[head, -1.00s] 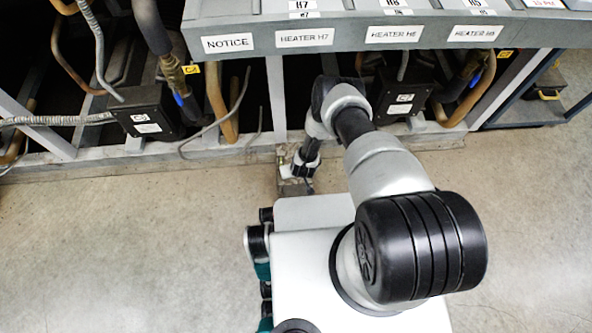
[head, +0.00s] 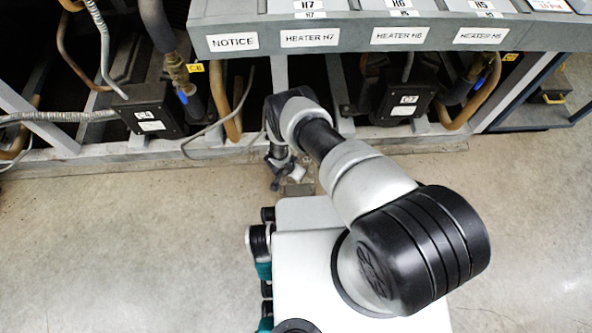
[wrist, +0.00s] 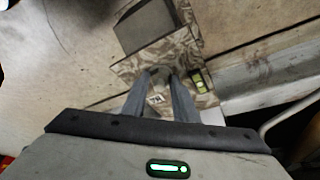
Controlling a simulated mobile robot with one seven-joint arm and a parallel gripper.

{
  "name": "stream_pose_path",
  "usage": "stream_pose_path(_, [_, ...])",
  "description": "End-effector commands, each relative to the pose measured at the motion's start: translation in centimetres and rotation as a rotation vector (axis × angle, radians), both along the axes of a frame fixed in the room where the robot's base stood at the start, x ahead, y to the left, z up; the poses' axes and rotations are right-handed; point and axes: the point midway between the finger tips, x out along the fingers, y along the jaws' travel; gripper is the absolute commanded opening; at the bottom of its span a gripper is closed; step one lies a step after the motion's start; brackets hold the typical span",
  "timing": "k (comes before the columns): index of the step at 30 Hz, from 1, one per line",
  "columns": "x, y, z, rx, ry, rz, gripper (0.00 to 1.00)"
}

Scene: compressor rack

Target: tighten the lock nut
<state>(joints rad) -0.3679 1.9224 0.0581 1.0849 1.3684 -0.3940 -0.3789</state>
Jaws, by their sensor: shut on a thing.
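In the head view my gripper (head: 276,178) is small and dark, just left of the plate (head: 298,187), and the nut cannot be made out. A small level with a yellow-green vial (wrist: 201,82) sits on the plate, right of the fingers.
The rack's bottom rail (head: 225,152) runs behind the plate. Black boxes (head: 149,112) and (head: 403,98), pipes and cables fill the rack. A grey panel (head: 360,33) with heater labels overhangs above. Concrete floor (head: 110,235) is open at the left.

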Motion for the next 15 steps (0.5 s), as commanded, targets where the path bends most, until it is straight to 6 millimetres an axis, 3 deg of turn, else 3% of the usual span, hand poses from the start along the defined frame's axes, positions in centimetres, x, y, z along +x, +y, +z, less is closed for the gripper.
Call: stream_pose_path(15, [0.35, 0.15, 0.09, 0.002, -0.004, -0.125, 0.04])
